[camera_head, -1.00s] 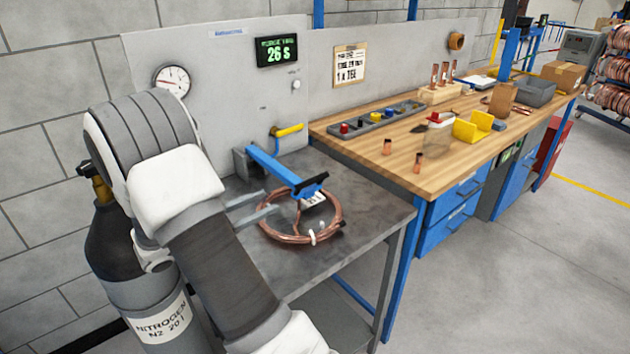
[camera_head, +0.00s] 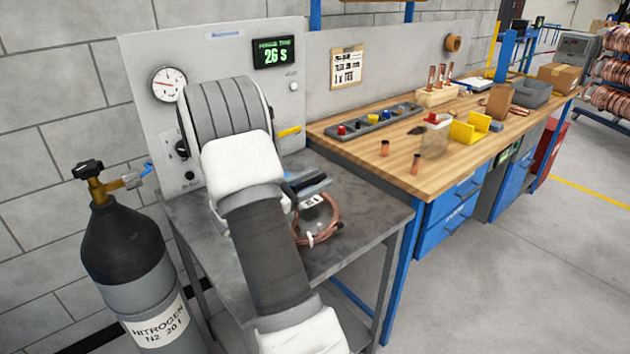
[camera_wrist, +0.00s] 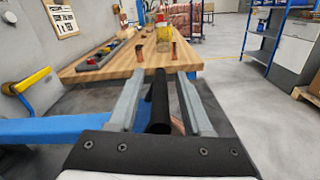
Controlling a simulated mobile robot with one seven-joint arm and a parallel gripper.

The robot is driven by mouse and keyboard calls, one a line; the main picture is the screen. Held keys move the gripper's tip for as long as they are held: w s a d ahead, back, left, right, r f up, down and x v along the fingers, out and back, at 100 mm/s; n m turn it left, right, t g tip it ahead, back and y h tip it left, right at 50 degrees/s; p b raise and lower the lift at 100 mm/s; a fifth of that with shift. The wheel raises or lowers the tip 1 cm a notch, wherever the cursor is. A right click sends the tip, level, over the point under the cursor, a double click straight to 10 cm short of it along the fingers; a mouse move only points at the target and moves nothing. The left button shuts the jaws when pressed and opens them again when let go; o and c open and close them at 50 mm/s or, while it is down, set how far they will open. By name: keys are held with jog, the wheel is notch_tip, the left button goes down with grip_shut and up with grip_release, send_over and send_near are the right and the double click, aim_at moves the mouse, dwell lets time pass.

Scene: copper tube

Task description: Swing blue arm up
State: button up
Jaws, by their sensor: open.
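The blue arm (camera_wrist: 45,131) runs in from the left in the wrist view. Its black grip (camera_wrist: 159,105) lies between the two grey fingers of my gripper (camera_wrist: 159,80), with gaps visible on both sides. My gripper is open. In the head view my own arm hides most of the blue arm, and only a small dark and blue-grey cluster shows beside my wrist. The copper coil (camera_head: 331,226) lies on the grey metal table (camera_head: 365,220) below; its left part is hidden by my arm. A bit of copper (camera_wrist: 178,126) also shows under the fingers in the wrist view.
A yellow-handled lever (camera_head: 289,131) sticks out from the grey panel (camera_head: 215,60) behind. A nitrogen cylinder (camera_head: 125,245) stands at the left. To the right is a wooden workbench (camera_head: 440,165) with copper pieces (camera_head: 415,164) and a parts tray (camera_head: 372,122).

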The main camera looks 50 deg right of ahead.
grip_shut()
dwell(1.4)
